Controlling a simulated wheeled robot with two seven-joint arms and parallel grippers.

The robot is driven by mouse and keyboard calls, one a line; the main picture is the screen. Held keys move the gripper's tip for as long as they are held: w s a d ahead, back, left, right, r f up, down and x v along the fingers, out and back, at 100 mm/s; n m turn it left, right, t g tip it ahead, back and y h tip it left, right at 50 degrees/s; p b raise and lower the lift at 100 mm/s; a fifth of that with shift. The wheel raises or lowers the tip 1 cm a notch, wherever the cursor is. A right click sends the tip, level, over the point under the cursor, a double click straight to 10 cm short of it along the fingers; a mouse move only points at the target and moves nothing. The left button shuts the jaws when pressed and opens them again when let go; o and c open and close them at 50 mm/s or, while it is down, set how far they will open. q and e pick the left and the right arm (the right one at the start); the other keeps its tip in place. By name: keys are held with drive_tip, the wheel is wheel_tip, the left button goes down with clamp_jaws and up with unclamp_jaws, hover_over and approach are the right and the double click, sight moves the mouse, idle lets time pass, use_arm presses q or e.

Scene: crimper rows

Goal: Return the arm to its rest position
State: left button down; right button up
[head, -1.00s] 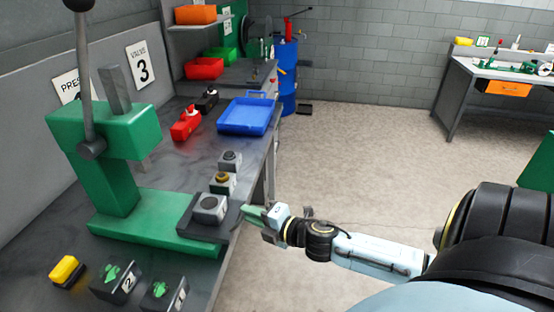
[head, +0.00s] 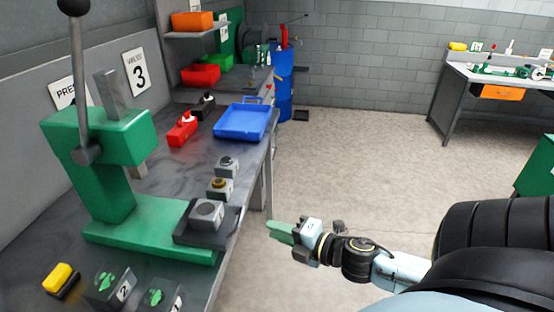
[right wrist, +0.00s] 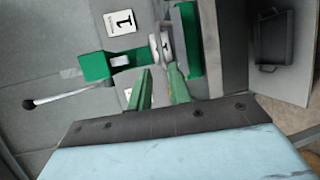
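My right gripper (head: 278,231) is beside the bench's front edge in the head view, over the floor, with green fingertips pointing left toward the bench. In the right wrist view its two green fingers (right wrist: 157,80) stand apart with nothing held between them. The rest of the right arm (head: 385,268) reaches in from the lower right. My left gripper is in neither current view.
The bench carries a green press (head: 95,170) with a lever, grey blocks (head: 207,214), a blue tray (head: 243,123) and a red item (head: 182,131). Open floor (head: 350,160) lies right of the bench. A second table (head: 465,75) stands far right.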

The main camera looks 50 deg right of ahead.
drive_tip(key=s+d+f+m+g+h+b, duration=0.1)
drive_tip(key=s+d+f+m+g+h, duration=0.15)
drive_tip(key=f, duration=0.75)
drive_tip(key=s+d+f+m+g+h+b, duration=0.1)
drive_tip(key=s+f+m, duration=0.25)
drive_tip(key=f, duration=0.65)
drive_tip(key=s+d+f+m+g+h+b, duration=0.15)
drive_tip(key=f+m, duration=0.25)
drive_tip(key=f, duration=0.5)
drive_tip(key=s+a+f+m+g+b, duration=0.1)
drive_tip(key=s+a+f+m+g, duration=0.2)
drive_tip(key=s+a+f, duration=0.2)
drive_tip(key=s+a+f+m+g+y+b, duration=0.1)
drive_tip(key=s+a+f+m+g, duration=0.2)
drive_tip(key=s+f, duration=0.8)
drive_tip(key=s+a+f+m+g+b, duration=0.1)
drive_tip(key=s+a+f+m+g, duration=0.1)
drive_tip(key=s+a+f, duration=0.5)
drive_tip(key=shift+s+a+f+m+g+y, duration=0.3)
drive_tip(key=shift+s+f+m+g, duration=0.1)
drive_tip(key=shift+s+g, duration=0.45)
